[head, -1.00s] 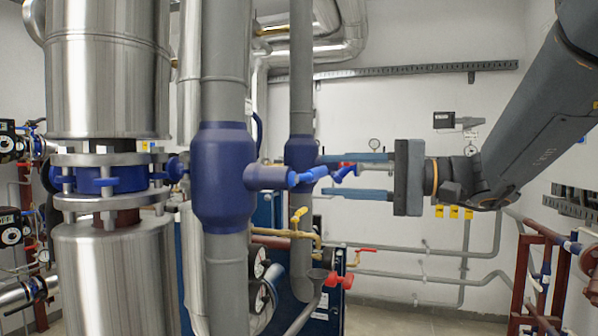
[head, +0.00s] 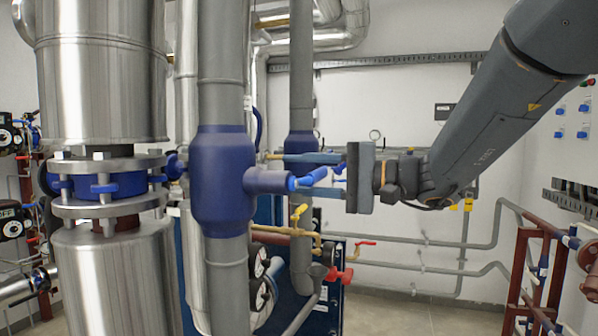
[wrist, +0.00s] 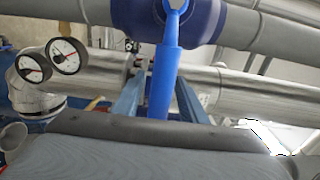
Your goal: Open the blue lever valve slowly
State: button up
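The blue lever valve (head: 222,180) sits on a vertical grey pipe left of centre in the head view. Its blue lever (head: 310,177) sticks out to the right from the valve's side stem. In the wrist view the lever (wrist: 163,80) runs down from the valve body (wrist: 205,20) toward my gripper. My gripper (head: 302,173) is open, with its two blue-grey fingers on either side of the lever. In the wrist view my gripper (wrist: 158,92) shows small gaps between fingers and lever. The lever's end is hidden by my gripper body.
A second blue valve body (head: 300,143) is on the pipe behind the upper finger. Yellow (head: 299,212) and red (head: 338,275) valve handles are below. A flanged blue valve (head: 108,184) is at the left. Two gauges (wrist: 66,56) show in the wrist view. Space right of my gripper is fairly clear.

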grip_shut()
jog(key=shift+r+n+b, duration=0.1)
jog(key=shift+n+b, duration=0.2)
jog(key=shift+b, duration=0.8)
jog(key=shift+r+n+b, duration=0.6)
jog(key=shift+r+b, duration=0.2)
jog(key=shift+b, duration=1.05)
grip_release()
